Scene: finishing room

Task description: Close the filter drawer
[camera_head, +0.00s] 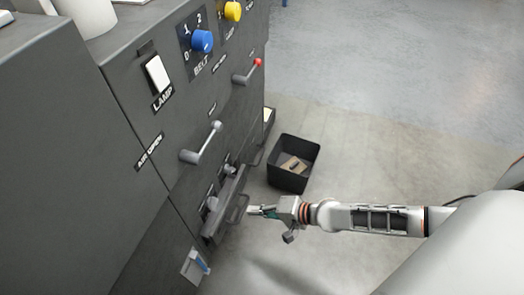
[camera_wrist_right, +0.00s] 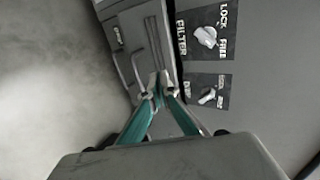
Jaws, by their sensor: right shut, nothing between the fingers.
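The filter drawer (camera_head: 226,212) is a dark grey front with a bar handle (camera_head: 238,209), low on the side of the grey machine. It stands out from the machine's face. In the wrist view the drawer (camera_wrist_right: 126,28) and its handle (camera_wrist_right: 139,66) lie just ahead of the fingers. My right gripper (camera_head: 251,210) is shut and empty, with its fingertips close to the drawer front beside the handle. It also shows in the wrist view (camera_wrist_right: 159,92); I cannot tell whether it touches. My left gripper is not in view.
A FILTER knob (camera_wrist_right: 206,36) marked LOCK and FREE and a smaller knob (camera_wrist_right: 208,97) sit beside the drawer. Two levers (camera_head: 202,145) (camera_head: 247,73) stick out above. A black bin (camera_head: 292,163) with scraps stands on the floor behind my gripper. The floor to the right is open.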

